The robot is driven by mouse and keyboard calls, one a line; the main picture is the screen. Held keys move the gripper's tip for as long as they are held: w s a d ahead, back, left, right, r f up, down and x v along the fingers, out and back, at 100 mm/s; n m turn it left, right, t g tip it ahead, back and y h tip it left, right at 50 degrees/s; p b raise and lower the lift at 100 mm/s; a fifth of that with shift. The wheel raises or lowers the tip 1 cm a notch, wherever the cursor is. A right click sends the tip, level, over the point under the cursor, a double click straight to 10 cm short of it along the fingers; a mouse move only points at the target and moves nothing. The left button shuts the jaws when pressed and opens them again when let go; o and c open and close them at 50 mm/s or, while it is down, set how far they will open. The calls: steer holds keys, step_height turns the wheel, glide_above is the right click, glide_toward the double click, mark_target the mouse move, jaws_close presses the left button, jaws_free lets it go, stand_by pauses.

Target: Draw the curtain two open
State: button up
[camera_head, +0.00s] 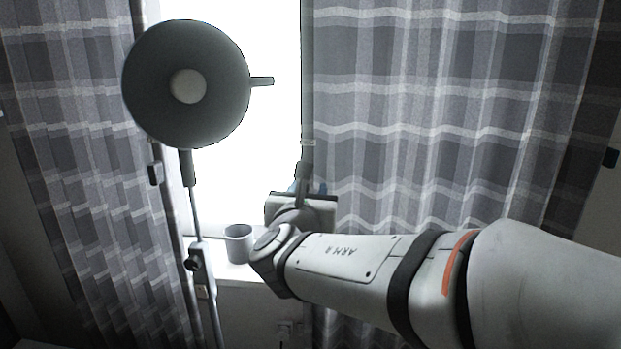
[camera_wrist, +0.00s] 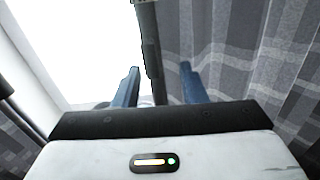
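A grey plaid curtain (camera_head: 430,110) hangs right of the bright window, and a second plaid curtain (camera_head: 75,130) hangs at the left. Neither shows a label, so I cannot tell which is curtain two. A dark wand (camera_head: 302,170) hangs along the right curtain's inner edge. My gripper (camera_head: 308,187) is at the wand's lower part, largely hidden behind its own body. In the wrist view the wand (camera_wrist: 149,45) passes between the two blue fingers of my gripper (camera_wrist: 160,87), closer to the left finger. A gap shows at the right finger.
A dark round lamp (camera_head: 185,85) on a stand is in front of the window at the left. A grey cup (camera_head: 239,243) stands on the white sill (camera_head: 232,272), close left of my wrist. The bright window (camera_head: 270,130) is bare between the curtains.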

steer(key=shift+n+y, duration=0.3)
steer(key=shift+n, duration=0.1)
steer(key=w, duration=0.5)
steer(key=w+a+p, duration=0.1)
steer(key=w, duration=0.1)
steer(key=shift+w+r, duration=0.15)
steer(key=shift+w, duration=0.25)
jaws_close()
